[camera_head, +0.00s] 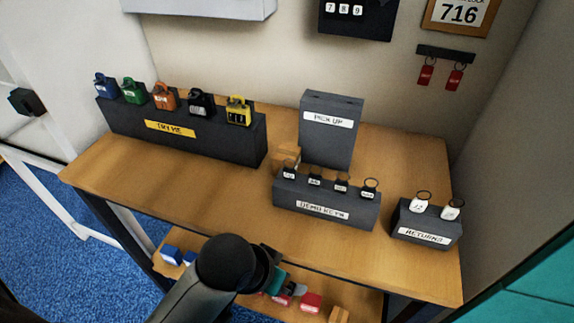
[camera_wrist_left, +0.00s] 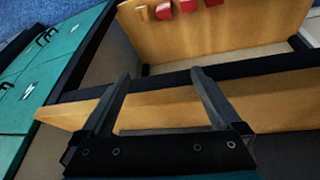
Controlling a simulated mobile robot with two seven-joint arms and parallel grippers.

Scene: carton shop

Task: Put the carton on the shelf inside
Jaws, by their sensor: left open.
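Another small brown box (camera_head: 338,315) lies on the lower shelf (camera_head: 357,300), cut by the bottom edge. I cannot tell which one is the task's carton. My left gripper (camera_head: 290,291) is low at the table's front edge, largely hidden by my own arm. In the left wrist view, its two fingers (camera_wrist_left: 161,74) are spread with nothing between them, over a wooden edge strip (camera_wrist_left: 160,108). My right gripper is not in view.
Red boxes (camera_head: 311,302) and blue boxes (camera_head: 171,254) lie on the lower shelf. The table top (camera_head: 200,195) holds a padlock stand (camera_head: 200,138), a pick-up box (camera_head: 331,145), a keys block (camera_head: 325,205) and a returns block (camera_head: 427,228). Its front left is clear. Teal lockers (camera_wrist_left: 60,70) stand at left.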

